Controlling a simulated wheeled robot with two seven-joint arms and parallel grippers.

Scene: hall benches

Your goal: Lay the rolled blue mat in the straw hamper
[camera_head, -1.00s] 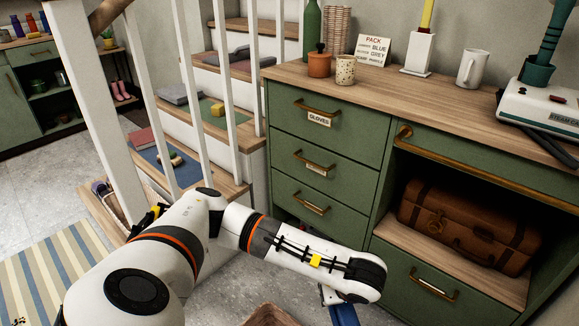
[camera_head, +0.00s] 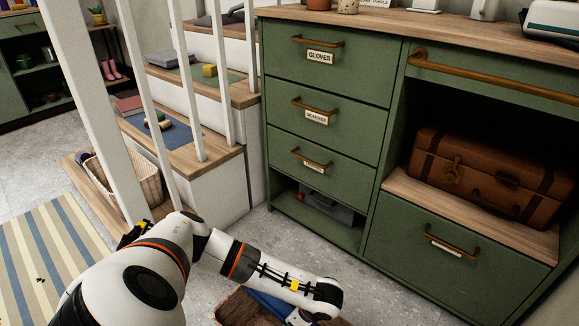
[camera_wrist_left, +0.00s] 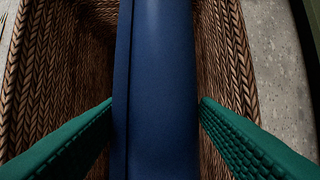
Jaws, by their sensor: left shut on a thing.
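The rolled blue mat (camera_wrist_left: 165,75) runs lengthwise through the middle of the left wrist view, and a strip of it (camera_head: 268,305) shows under my arm in the head view. My left gripper (camera_wrist_left: 155,106) has its green fingers on either side of the mat and is shut on it. The brown woven straw hamper (camera_wrist_left: 228,60) has walls on both sides of the mat; its rim also shows at the bottom of the head view (camera_head: 229,306). The mat lies between the walls, but I cannot tell whether it touches the bottom. My right gripper is out of view.
A green drawer cabinet (camera_head: 322,85) stands behind the hamper, with a brown suitcase (camera_head: 478,175) in its open shelf. White stair railings (camera_head: 88,110) and a pale basket (camera_head: 140,178) are to the left. Grey floor (camera_head: 250,225) is bare around the hamper.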

